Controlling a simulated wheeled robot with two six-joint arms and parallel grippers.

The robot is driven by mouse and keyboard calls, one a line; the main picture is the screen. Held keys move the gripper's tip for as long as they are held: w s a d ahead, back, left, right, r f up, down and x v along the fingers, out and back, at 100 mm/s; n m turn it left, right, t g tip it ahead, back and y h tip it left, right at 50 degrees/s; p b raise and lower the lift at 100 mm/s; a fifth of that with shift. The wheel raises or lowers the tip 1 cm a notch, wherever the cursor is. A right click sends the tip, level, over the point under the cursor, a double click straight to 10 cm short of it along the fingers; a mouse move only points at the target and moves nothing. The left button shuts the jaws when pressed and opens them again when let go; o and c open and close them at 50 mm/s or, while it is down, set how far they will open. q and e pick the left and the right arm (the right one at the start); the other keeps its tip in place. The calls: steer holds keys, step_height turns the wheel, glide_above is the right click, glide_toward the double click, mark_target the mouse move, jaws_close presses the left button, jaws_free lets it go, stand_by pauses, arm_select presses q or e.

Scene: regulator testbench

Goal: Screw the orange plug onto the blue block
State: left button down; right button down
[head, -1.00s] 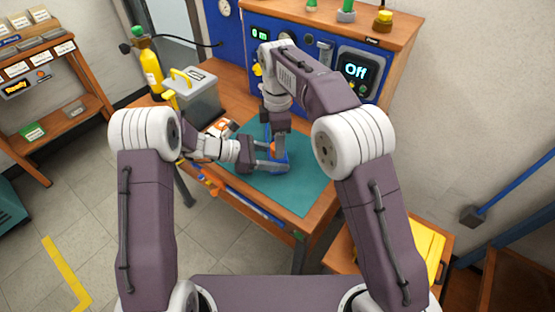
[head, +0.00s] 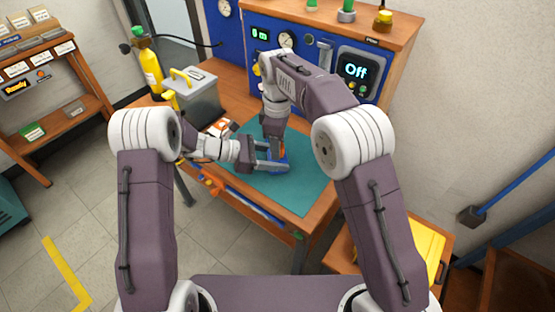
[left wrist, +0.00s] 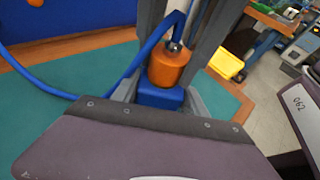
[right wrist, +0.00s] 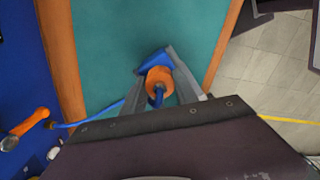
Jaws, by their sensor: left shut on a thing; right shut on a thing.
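The orange plug (left wrist: 170,64) is upright on top of the blue block (left wrist: 160,96) in the left wrist view, with a metal fitting and blue hose rising from it. Any remaining gap at the joint is too small to tell. My left gripper (head: 274,164) is shut on the blue block from the side, low over the mat. My right gripper (head: 274,145) reaches down from above and is shut on the orange plug. In the right wrist view the plug (right wrist: 158,77) sits between the fingers, with the block (right wrist: 153,58) partly hidden behind it.
The teal mat (head: 305,188) lies on the wooden bench. A grey box with a yellow handle (head: 197,98) and a yellow bottle (head: 148,65) stand left. The blue panel's display (head: 356,70) reads "Off". The mat's right side is clear.

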steer(key=m, duration=0.6)
steer(key=shift+m, duration=0.4)
steer(key=m, duration=0.3)
steer(key=shift+m, duration=0.3)
steer(key=m, duration=0.5)
steer(key=shift+m, duration=0.3)
steer(key=m, duration=0.3)
steer(key=shift+m, duration=0.3)
steer(key=c, duration=0.9)
jaws_free()
steer(key=shift+o, duration=0.2)
steer(key=shift+r, duration=3.7)
arm_select(q)
steer(key=c, duration=0.5)
jaws_free()
